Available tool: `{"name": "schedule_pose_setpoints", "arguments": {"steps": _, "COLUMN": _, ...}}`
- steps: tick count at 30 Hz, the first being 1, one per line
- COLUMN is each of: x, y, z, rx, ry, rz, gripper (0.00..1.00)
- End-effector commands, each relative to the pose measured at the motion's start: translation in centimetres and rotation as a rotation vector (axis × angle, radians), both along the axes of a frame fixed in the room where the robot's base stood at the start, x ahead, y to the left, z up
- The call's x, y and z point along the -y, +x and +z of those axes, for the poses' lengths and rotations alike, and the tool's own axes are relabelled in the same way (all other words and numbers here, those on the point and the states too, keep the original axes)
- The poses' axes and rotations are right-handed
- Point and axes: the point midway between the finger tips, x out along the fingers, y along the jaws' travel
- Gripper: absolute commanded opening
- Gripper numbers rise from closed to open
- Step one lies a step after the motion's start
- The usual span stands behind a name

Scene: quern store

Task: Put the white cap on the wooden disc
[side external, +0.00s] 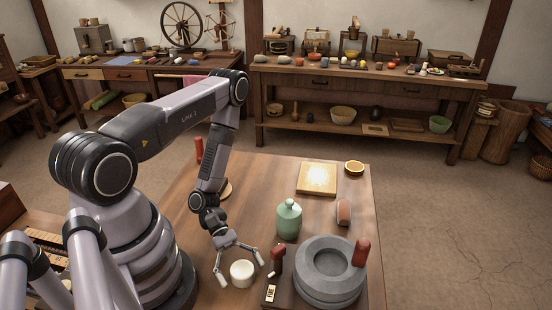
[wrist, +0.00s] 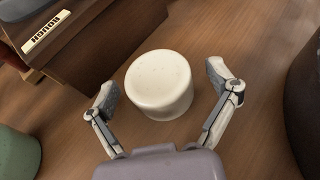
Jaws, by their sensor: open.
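The white cap (side external: 242,274) is a short, rounded cylinder standing on the wooden table, flat top up. In the wrist view the cap (wrist: 158,80) lies between the spread fingers. My gripper (side external: 240,268) is open and low over the table, with one finger on either side of the cap. In the wrist view my gripper (wrist: 167,92) shows a gap between each fingertip and the cap, so it holds nothing. A flat wooden disc (side external: 227,190) lies farther back on the table, partly hidden behind my arm.
A dark box (side external: 271,294) with a label stands close right of the cap. Beyond it is a grey stone quern (side external: 326,272) with a red handle (side external: 361,252).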

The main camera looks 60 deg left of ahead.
Motion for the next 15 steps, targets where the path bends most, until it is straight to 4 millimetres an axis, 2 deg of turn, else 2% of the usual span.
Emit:
{"name": "schedule_pose_setpoints", "arguments": {"steps": 5, "x": -0.01, "y": 0.01, "z": 0.0, "rx": 0.0, "ry": 0.0, "rz": 0.0, "gripper": 0.87}}
{"name": "schedule_pose_setpoints", "arguments": {"steps": 15, "x": -0.04, "y": 0.01, "z": 0.02, "rx": 0.0, "ry": 0.0, "rz": 0.0, "gripper": 0.43}}
